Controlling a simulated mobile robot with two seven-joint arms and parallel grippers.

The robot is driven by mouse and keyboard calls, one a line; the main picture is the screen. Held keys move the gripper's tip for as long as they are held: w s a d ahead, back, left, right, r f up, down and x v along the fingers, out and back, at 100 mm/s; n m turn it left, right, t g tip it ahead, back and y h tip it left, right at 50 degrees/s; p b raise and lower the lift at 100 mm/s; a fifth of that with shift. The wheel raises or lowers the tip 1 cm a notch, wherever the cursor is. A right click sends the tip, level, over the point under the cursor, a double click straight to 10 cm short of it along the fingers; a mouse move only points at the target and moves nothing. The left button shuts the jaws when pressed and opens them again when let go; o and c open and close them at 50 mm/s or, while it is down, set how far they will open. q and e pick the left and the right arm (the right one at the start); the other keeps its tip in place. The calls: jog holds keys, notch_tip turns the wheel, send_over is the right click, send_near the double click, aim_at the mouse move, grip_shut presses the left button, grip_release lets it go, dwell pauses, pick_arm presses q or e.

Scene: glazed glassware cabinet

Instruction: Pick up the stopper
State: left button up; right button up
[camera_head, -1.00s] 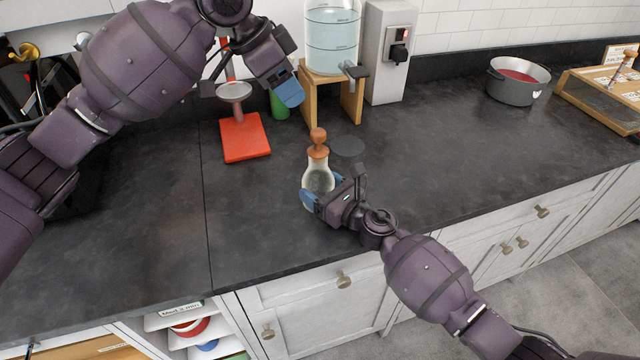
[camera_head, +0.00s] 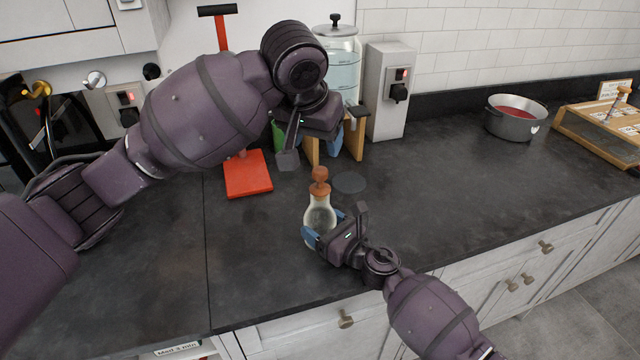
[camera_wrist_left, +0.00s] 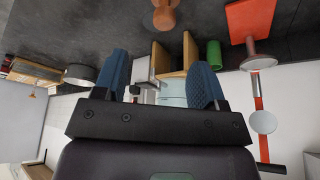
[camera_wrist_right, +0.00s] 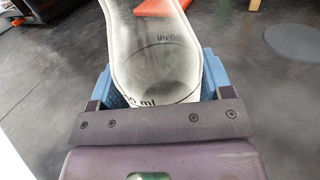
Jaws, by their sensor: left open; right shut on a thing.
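The orange-brown stopper (camera_head: 320,181) sits in the neck of a clear glass bottle (camera_head: 321,218) that stands upright on the dark counter. The stopper also shows at the top of the left wrist view (camera_wrist_left: 165,14), beyond the fingertips. My right gripper (camera_head: 323,230) is shut on the bottle's body; in the right wrist view its blue fingers lie either side of the marked glass (camera_wrist_right: 155,60). My left gripper (camera_head: 311,148) is open and empty, above and behind the stopper and apart from it. Its blue fingers (camera_wrist_left: 160,80) have nothing between them close up.
A wooden stand (camera_head: 355,140) with a glass water dispenser (camera_head: 342,72) is behind my left gripper. A red-based stand (camera_head: 248,178) is to its left. A dark round disc (camera_head: 349,182) lies beside the bottle. A grey pot (camera_head: 514,120) stands far right. The counter's front left is clear.

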aim_at(320, 170)
pick_arm(q)
jog(key=x, duration=0.6)
jog(key=shift+w+f, duration=0.15)
jog(key=shift+f, duration=0.25)
jog(key=x, duration=0.3)
jog(key=shift+w+a+f, duration=0.1)
jog(key=shift+a+f, duration=0.15)
jog(key=shift+f, duration=0.15)
jog(key=shift+w+d+f, duration=0.15)
jog(key=shift+w+f, duration=0.15)
jog(key=shift+f, duration=0.35)
jog(key=c, duration=1)
jog(key=shift+c, duration=0.2)
